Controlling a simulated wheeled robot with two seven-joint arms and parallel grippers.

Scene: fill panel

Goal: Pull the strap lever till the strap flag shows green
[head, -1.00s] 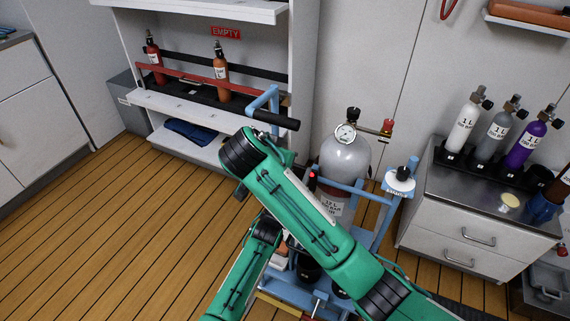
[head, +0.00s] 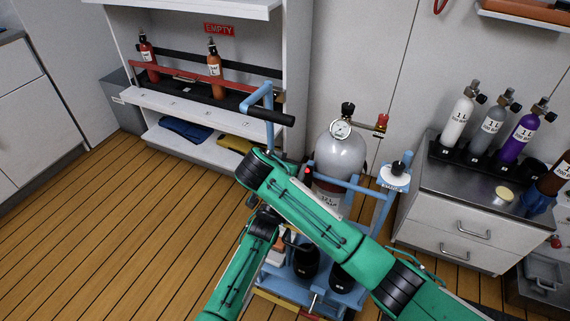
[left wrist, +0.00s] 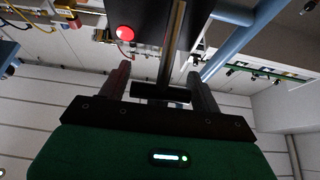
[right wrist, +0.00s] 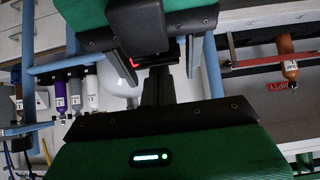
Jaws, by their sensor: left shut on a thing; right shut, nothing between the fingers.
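The grey cylinder (head: 342,155) stands upright in the blue trolley (head: 350,184). The strap flag (head: 309,171) beside it is red; it also shows red in the left wrist view (left wrist: 125,33). The strap lever (left wrist: 160,91) is a dark bar with a crosspiece between the fingers of my left gripper (left wrist: 160,80), which is shut on it. In the head view my arms cover most of the grippers and the lever. My right gripper (right wrist: 157,90) is shut and empty, close to the left gripper in the right wrist view.
A blue push handle (head: 265,110) with a black grip rises left of the cylinder. A white shelf (head: 190,111) with orange bottles is behind. A drawer cabinet (head: 455,225) with small cylinders stands at right. The wooden floor at left is clear.

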